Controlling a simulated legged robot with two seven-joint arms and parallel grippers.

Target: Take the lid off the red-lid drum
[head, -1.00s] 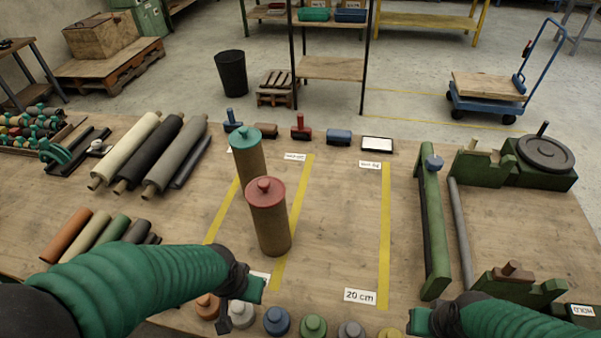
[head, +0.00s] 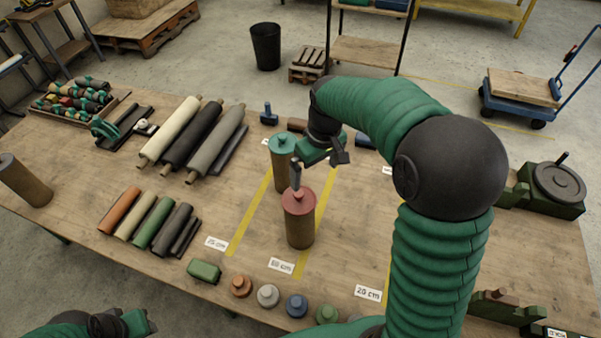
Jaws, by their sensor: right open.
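The red-lid drum (head: 300,230) stands upright on the workbench, a brown cylinder with its red lid (head: 298,201) on top. A similar drum with a teal lid (head: 282,143) stands just behind it. My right gripper (head: 318,167) is open above and behind the red lid, close to the teal-lid drum. One dark finger points down near the red lid's knob; I cannot tell whether it touches. Nothing shows between its fingers. My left gripper (head: 125,322) is low at the bottom left edge, away from the drums; its jaws are unclear.
Several small lidded pots, one of them orange (head: 241,286), line the front edge. Long rolls (head: 190,140) and short rolls (head: 140,221) lie to the left. Yellow tape strips (head: 250,208) cross the bench. My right arm hides much of the right side.

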